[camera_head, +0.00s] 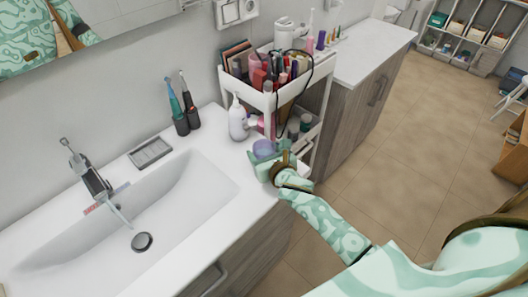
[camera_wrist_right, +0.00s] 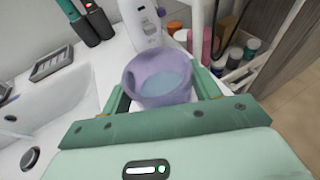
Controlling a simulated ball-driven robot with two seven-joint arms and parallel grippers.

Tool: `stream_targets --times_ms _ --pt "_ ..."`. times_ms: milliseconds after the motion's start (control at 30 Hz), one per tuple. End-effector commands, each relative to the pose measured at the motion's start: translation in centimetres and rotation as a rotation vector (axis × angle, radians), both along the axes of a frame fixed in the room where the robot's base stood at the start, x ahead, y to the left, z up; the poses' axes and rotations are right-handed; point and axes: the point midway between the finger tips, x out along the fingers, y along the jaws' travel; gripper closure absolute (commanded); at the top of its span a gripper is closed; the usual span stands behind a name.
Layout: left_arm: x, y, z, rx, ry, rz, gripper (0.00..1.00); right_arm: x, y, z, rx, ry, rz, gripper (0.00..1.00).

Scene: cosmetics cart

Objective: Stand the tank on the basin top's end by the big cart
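The tank is a purple, see-through, cup-like vessel (camera_head: 263,148) at the basin top's end by the big cart (camera_head: 262,97). In the right wrist view the tank (camera_wrist_right: 158,82) is upright, its open mouth towards the camera. My right gripper (camera_head: 276,160) has one finger on each side of the tank, apparently pressed against it; its fingers also show in the right wrist view (camera_wrist_right: 162,92). The tank's bottom is hidden, so I cannot tell whether it touches the basin top (camera_head: 219,137). My left gripper is not in view.
Toothbrushes in dark holders (camera_head: 181,122) and a soap dish (camera_head: 150,152) are further left. The cart holds many cosmetics. The sink hollow (camera_head: 185,200) lies left of the tank.

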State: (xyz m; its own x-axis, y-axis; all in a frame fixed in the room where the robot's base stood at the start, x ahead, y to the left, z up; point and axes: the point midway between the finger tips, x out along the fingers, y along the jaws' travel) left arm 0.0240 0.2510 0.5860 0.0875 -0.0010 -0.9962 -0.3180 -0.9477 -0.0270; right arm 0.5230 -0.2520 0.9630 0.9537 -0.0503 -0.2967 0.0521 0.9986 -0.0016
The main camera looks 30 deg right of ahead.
Motion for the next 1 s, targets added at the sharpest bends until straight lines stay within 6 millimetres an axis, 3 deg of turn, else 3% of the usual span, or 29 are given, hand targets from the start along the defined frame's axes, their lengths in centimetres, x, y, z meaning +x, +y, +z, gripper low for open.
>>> stream_targets --times_ms 433,800,1000 --pt "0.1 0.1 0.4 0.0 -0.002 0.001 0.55 -0.6 0.0 0.5 0.0 0.002 0.0 0.21" --pt "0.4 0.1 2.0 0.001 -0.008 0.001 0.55 -8.4 0.4 3.0 -0.001 0.002 0.0 0.21" --pt "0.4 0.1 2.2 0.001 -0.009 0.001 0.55 -11.0 0.6 3.7 0.0 0.0 0.0 0.21"
